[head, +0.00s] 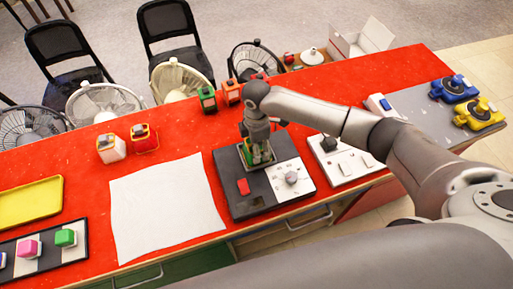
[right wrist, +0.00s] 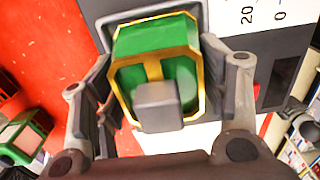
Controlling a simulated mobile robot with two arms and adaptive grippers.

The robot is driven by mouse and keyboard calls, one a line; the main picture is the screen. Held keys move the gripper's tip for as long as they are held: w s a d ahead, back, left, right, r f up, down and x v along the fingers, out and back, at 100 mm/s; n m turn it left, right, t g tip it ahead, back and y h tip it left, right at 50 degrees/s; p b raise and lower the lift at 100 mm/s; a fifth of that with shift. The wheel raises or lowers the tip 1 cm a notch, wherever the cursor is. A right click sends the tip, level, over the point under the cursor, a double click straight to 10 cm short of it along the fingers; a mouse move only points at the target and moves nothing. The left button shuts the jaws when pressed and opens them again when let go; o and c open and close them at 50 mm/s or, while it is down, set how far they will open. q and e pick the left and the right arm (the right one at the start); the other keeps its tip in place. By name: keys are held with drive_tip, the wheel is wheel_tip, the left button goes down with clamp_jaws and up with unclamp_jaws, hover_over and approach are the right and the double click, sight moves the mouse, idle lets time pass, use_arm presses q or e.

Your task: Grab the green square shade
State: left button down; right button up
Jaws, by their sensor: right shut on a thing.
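The green square shade (right wrist: 165,42) has gold edging and a grey block-like part at its near side, as the right wrist view shows. My right gripper (right wrist: 162,75) is shut on it, with one finger on each side. In the head view the shade (head: 258,153) shows small under the right gripper (head: 257,148), over the back part of a dark grey board with a white panel. I cannot tell whether the shade touches the board. My left gripper is not in view.
Green (head: 207,98) and orange (head: 231,92) lantern-like things stand behind. A white sheet (head: 165,210) lies left. A white device (head: 345,165) is right. Red table surface is bare between.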

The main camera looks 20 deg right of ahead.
drive_tip(key=shift+c, duration=1.3)
drive_tip(key=shift+r, duration=0.15)
